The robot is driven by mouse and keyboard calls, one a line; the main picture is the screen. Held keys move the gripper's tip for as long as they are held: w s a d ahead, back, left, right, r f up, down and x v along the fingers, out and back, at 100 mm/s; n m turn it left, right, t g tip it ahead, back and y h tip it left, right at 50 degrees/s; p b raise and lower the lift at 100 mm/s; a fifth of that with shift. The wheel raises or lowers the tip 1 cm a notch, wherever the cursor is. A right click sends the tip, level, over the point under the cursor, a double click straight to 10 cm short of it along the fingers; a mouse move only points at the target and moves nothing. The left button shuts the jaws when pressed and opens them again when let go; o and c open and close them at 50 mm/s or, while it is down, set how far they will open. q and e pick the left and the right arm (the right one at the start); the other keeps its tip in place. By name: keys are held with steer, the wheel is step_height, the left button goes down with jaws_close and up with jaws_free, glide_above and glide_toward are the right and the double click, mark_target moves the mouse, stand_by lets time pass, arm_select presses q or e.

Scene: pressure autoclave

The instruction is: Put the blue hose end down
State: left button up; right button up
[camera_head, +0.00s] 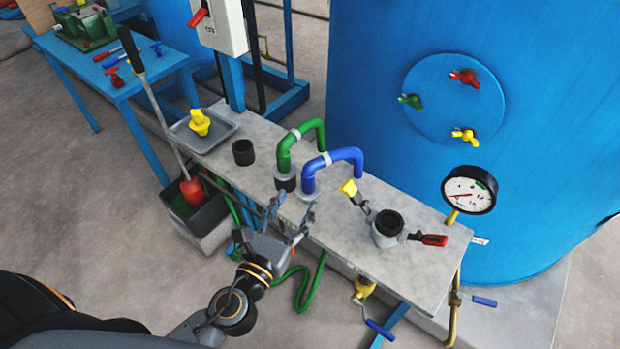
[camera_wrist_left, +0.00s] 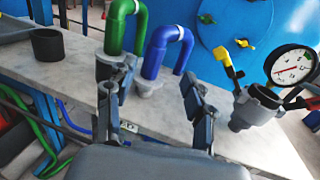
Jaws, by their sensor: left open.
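The blue hose end (camera_head: 345,157) is a bent blue pipe with a grey collar. It stands upright on the grey bench top, and its grey foot shows in the left wrist view (camera_wrist_left: 149,86). Its free end hangs over to the right. My left gripper (camera_head: 294,206) is open and empty, at the bench's near edge just in front of the blue hose end. In the left wrist view its two fingers (camera_wrist_left: 160,78) are spread apart, with the blue pipe beyond and between them, apart from both. My right gripper is not in view.
A bent green pipe (camera_head: 304,132) stands left of the blue one. A black cup (camera_head: 243,152) and a tray (camera_head: 181,135) with a yellow part lie further left. A grey coupling (camera_head: 385,236) with yellow and red levers and a gauge (camera_head: 469,190) are right. The front bench is bare between.

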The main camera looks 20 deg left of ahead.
mark_target(305, 180)
arm_select(q)
steer(key=w+p, duration=0.1)
steer(key=w, duration=0.4)
steer(key=shift+w+r, duration=0.15)
steer(key=shift+w, duration=0.2)
steer(key=shift+w+p, duration=0.3)
steer(key=shift+s, duration=0.1)
steer(key=shift+c, duration=0.4)
jaws_close()
